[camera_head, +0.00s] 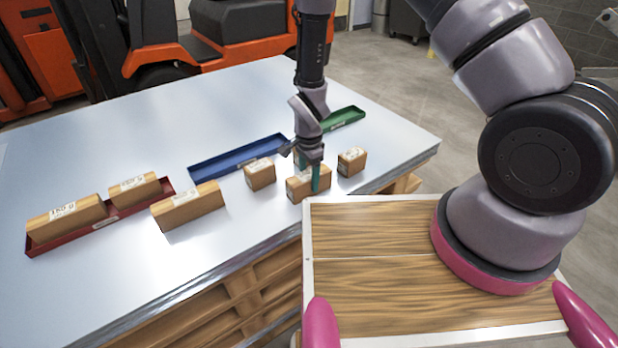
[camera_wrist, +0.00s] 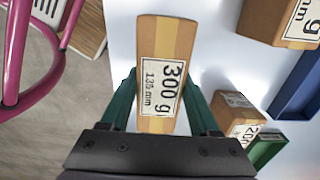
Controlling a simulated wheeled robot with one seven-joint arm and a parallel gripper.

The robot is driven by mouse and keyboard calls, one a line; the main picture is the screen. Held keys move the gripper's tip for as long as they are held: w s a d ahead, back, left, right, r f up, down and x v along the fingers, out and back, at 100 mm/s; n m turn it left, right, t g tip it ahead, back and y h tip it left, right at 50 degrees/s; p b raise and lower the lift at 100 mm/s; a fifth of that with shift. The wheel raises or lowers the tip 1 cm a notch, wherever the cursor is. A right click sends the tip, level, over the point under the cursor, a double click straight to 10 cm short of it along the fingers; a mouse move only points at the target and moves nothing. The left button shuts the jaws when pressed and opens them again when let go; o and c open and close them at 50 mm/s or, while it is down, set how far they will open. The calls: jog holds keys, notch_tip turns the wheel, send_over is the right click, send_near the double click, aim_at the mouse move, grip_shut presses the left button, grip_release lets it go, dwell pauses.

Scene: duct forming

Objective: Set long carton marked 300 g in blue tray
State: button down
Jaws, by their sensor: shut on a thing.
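A brown carton (camera_wrist: 167,45) has a white label reading "300 g, 135 mm" in the wrist view. My gripper (camera_wrist: 164,105) is shut on it, with one green finger on each side. In the head view the same carton (camera_head: 300,189) is at the table's near edge under my gripper (camera_head: 311,178), which partly hides it. I cannot tell whether it touches the table. The blue tray (camera_head: 225,162) lies behind and left of it, and its visible part is empty. The blue tray also shows at the right of the wrist view (camera_wrist: 297,88).
A green tray (camera_head: 346,119) lies behind my gripper. A red tray (camera_head: 131,209) at the left holds two cartons (camera_head: 68,222). Loose cartons stand nearby: a long one (camera_head: 190,207), one (camera_head: 260,175) left of my gripper and one (camera_head: 352,162) right of it. The table's back left is clear.

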jog(key=shift+r, duration=4.5)
